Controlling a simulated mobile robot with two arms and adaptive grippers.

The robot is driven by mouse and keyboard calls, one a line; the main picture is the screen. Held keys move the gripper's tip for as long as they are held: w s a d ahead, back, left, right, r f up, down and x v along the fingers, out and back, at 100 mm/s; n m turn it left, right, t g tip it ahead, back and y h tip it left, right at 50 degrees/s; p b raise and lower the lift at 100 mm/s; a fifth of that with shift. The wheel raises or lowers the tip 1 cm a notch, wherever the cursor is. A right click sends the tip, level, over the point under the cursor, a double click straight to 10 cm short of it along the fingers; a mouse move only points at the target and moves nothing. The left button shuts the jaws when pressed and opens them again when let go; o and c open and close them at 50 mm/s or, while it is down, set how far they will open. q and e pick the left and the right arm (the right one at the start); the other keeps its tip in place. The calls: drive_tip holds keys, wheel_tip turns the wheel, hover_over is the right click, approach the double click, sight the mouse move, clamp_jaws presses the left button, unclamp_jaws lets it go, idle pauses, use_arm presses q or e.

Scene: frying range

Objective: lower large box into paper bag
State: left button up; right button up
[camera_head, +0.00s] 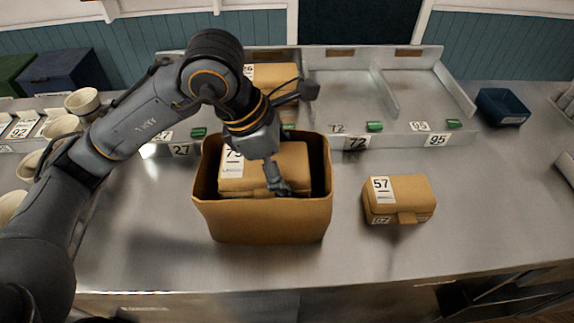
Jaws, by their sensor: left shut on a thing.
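A large brown box (292,163) with a white label, partly hidden, sits inside the mouth of an open brown paper bag (268,220). The bag stands upright on the steel counter, left of centre. My left gripper (277,182) reaches down over the bag and is shut on the large box. The arm hides part of the box's label and the bag's back rim. I cannot tell whether the box touches the bag's bottom. My right gripper is not in view.
A smaller brown box (410,195) labelled 57 lies right of the bag. Behind are steel bays with number cards, one holding a brown box (275,76). A dark blue bin (502,106) stands at the back right. White bowls (82,101) line the left. The front right counter is clear.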

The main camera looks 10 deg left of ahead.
use_arm(q)
drive_tip(key=o, duration=1.2)
drive_tip(key=shift+r+p, duration=4.4)
drive_tip(key=shift+r, duration=3.65)
